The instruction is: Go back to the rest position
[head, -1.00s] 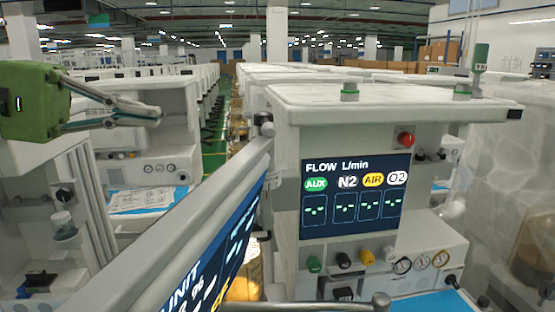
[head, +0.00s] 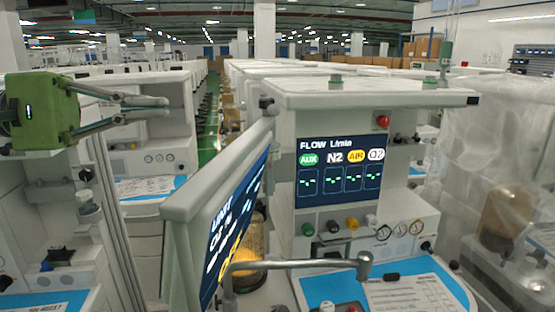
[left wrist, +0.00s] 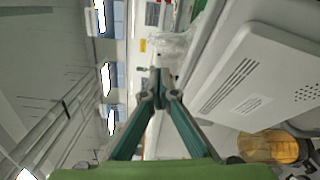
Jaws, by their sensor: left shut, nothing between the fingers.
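My left gripper (head: 160,107) has a green body and reaches in from the left of the head view, raised in the air in front of the carts at the left. Its fingers are closed together with nothing between them. In the left wrist view its two dark green fingers (left wrist: 157,92) meet at the tips. My right gripper is in neither view.
An anaesthesia cart (head: 370,95) with a flow display (head: 338,172) stands at the centre right. A tilted monitor (head: 215,220) on an arm is close in front. A plastic-wrapped unit (head: 500,180) stands at the right. A green-floored aisle (head: 208,130) runs between cart rows.

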